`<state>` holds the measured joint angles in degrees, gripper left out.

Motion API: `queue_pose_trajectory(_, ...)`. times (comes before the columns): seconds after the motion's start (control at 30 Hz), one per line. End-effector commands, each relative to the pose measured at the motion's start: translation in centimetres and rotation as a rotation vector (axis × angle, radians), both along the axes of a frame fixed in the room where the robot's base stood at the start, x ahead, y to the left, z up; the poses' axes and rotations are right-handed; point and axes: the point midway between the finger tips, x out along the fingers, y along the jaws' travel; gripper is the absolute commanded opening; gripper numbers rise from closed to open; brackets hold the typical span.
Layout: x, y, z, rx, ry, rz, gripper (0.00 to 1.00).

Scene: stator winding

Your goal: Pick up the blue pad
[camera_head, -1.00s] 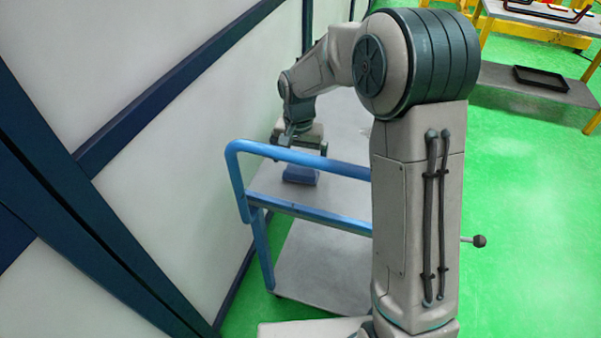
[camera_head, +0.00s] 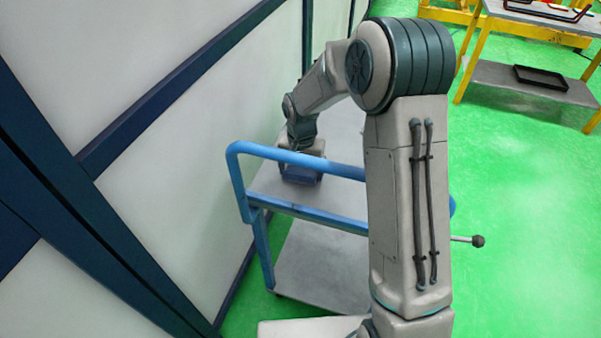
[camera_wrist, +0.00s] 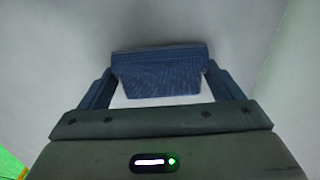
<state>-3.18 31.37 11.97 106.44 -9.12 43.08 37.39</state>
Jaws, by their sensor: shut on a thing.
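The blue pad (camera_wrist: 160,74) is a dark blue block between the two fingers of my gripper (camera_wrist: 158,84) in the wrist view. My gripper is shut on it, with a finger against each side. In the head view the pad (camera_head: 300,178) is low at the near left part of the cart's grey top (camera_head: 343,150), behind the blue handle rail. My gripper (camera_head: 300,167) is right over it there. I cannot tell whether the pad touches the cart top.
The cart's blue handle rail (camera_head: 290,156) stands in front of the pad. A white wall with dark blue beams (camera_head: 180,88) is close on the left. The rest of the cart top looks clear. A yellow-framed table (camera_head: 525,92) stands at the back right.

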Motion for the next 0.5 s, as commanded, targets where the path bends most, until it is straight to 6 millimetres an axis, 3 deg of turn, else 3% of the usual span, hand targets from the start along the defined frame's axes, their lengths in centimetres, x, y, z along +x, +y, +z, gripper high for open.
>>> queue_pose_trajectory(0.27, 0.0, 0.0, 0.7, 0.0, -0.001, 0.0, 0.65)
queue_pose_trajectory(0.5, 0.1, 0.0, 4.4, 0.001, -0.007, 0.0, 0.65)
